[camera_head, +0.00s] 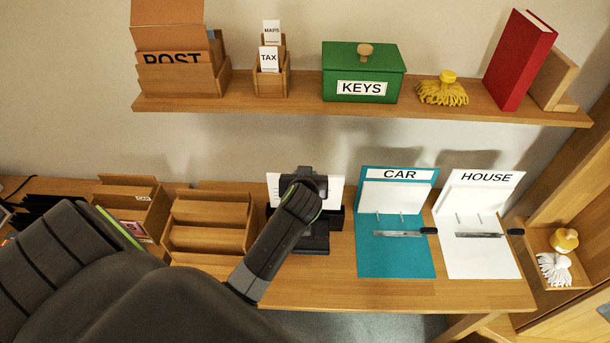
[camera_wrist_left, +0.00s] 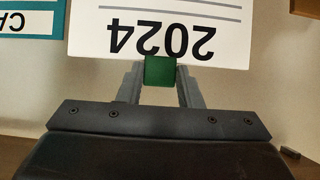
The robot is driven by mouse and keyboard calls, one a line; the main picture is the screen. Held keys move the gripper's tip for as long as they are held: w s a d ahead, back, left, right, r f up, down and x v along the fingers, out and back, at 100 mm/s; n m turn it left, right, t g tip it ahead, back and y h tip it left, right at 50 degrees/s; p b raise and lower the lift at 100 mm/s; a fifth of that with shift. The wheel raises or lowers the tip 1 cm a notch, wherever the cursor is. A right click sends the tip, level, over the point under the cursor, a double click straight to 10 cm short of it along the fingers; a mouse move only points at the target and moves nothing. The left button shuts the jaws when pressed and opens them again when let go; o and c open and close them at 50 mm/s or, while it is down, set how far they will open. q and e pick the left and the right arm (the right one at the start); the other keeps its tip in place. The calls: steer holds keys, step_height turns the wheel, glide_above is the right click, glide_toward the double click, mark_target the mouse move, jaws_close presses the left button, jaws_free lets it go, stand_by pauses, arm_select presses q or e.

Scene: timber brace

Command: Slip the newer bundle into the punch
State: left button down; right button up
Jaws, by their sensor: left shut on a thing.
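A white paper bundle (camera_wrist_left: 225,25) marked 2024, upside down in the left wrist view, has a green tab (camera_wrist_left: 159,71) at its edge. My left gripper (camera_wrist_left: 160,78) is shut on that green tab. In the head view the white bundle (camera_head: 336,191) stands upright behind my left gripper (camera_head: 308,176), over the black punch (camera_head: 315,241) on the desk. My gripper and forearm hide much of the bundle and the punch. I cannot tell whether the bundle's lower edge is in the punch's slot. My right gripper is not in view.
A teal CAR board (camera_head: 394,262) and a white HOUSE board (camera_head: 480,262) stand right of the punch. Wooden sorters (camera_head: 207,242) stand to its left. The shelf above (camera_head: 300,107) holds a POST box, a TAX holder (camera_head: 270,85), a green KEYS box (camera_head: 363,60) and a red book (camera_head: 518,60).

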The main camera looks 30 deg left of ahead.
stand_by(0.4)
arm_select(q)
step_height(320, 180, down, 7)
steer(key=b, duration=0.4)
steer(key=shift+b, duration=0.3)
stand_by(0.8)
steer(key=shift+r, duration=0.15)
steer(key=shift+c, duration=2.3)
jaws_free()
